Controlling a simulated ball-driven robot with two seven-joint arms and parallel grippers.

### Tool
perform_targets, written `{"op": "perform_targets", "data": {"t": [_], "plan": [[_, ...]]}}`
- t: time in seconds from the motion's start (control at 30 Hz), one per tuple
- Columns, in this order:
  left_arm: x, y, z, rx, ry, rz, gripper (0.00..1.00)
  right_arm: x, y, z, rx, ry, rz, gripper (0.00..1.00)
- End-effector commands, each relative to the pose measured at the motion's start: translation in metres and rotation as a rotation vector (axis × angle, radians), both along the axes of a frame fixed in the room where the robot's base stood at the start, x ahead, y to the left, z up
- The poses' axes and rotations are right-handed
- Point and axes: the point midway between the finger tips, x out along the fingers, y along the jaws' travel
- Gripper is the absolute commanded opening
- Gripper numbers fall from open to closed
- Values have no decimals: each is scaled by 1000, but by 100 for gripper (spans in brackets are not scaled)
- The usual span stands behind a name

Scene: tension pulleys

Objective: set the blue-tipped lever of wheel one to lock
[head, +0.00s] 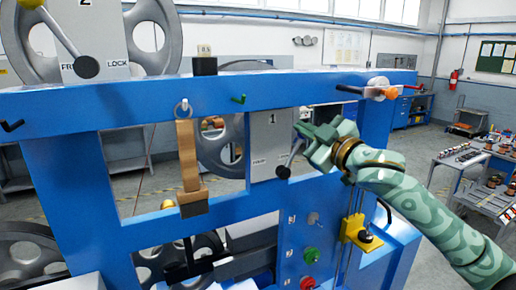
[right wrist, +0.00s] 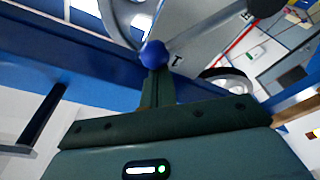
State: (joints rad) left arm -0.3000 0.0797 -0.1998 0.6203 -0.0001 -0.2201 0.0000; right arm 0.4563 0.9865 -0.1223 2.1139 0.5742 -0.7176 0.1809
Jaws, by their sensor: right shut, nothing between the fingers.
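The wheel one panel (head: 271,125) is a grey plate marked 1, with FREE printed at its lower left. The lever of wheel one (head: 295,152) rises from a dark pivot and leans up to the right, away from FREE. Its tip is hidden behind my right gripper (head: 304,131) in the head view. In the right wrist view the blue tip (right wrist: 153,53) sits right at the ends of my shut, empty fingers (right wrist: 158,82). I cannot tell whether they touch. My left gripper is not in view.
A blue frame (head: 130,112) surrounds the panel. A wooden block (head: 187,155) hangs from its top beam, left of wheel one (head: 222,145). The yellow-tipped lever of wheel two (head: 60,36) leans left towards FREE.

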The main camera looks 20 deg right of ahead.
Motion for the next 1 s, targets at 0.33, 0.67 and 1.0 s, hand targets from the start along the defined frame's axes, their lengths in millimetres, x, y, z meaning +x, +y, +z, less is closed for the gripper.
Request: {"op": "perform_targets", "data": {"t": [0.33, 0.67, 1.0], "plan": [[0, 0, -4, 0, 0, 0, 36, -6, -2, -3, -2, 2, -2, 0], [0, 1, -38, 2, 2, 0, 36, -65, -11, -18, -4, 5, -3, 0], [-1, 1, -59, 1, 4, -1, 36, -124, -19, -23, 4, 5, 1, 0]]}}
